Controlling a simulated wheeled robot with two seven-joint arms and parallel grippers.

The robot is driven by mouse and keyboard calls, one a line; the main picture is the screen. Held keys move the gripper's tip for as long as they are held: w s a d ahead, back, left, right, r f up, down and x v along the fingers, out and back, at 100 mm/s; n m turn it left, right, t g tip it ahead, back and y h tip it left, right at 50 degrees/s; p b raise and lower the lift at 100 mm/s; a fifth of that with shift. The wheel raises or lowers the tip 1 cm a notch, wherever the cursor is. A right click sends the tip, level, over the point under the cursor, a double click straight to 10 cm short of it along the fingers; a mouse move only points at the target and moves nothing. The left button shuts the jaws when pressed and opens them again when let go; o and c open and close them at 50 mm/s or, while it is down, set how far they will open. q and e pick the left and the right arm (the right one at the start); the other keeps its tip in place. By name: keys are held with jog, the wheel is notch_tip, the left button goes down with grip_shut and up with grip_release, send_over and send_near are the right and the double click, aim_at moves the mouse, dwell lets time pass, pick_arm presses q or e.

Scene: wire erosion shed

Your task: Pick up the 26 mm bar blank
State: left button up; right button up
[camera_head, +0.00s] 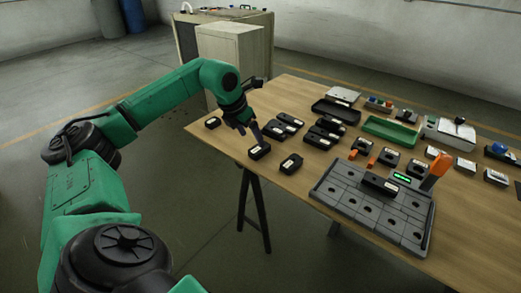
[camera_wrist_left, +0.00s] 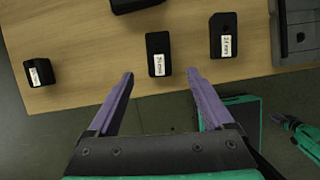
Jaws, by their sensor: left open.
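A black block (camera_head: 259,150) with a white label stands near the table's front edge. In the left wrist view this block (camera_wrist_left: 158,55) lies just beyond and between my fingertips; its label seems to read 25 or 26 mm, too small to be sure. A second black block (camera_wrist_left: 223,35), labelled about 24 mm, is to its right, and a third (camera_wrist_left: 39,73), its label unreadable, is to its left. My left gripper (camera_head: 249,131) is open and empty, its fingers (camera_wrist_left: 159,76) apart and pointing at the middle block.
More black blocks (camera_head: 283,131) stand close behind on the wooden table (camera_head: 232,136). A grey fixture plate (camera_head: 360,212) is to the right, with a green tray (camera_head: 390,131) and a black tray (camera_head: 336,110) farther back. Bare wood lies between the front blocks.

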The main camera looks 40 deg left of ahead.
aim_at(258, 148)
pick_arm(q)
jog(key=x, duration=0.7)
jog(key=shift+w+a+p, duration=0.1)
jog(key=shift+w+p, duration=0.2)
jog(key=shift+w, duration=0.05)
jog(key=shift+r, duration=0.1)
grip_shut()
pick_arm(e)
jog(key=shift+w+a+r, duration=0.2)
jog(key=shift+w+r, duration=0.15)
jog(key=shift+w, duration=0.4)
pick_arm(q)
jog(key=shift+r, duration=0.1)
pick_arm(e)
jog(key=shift+s, duration=0.1)
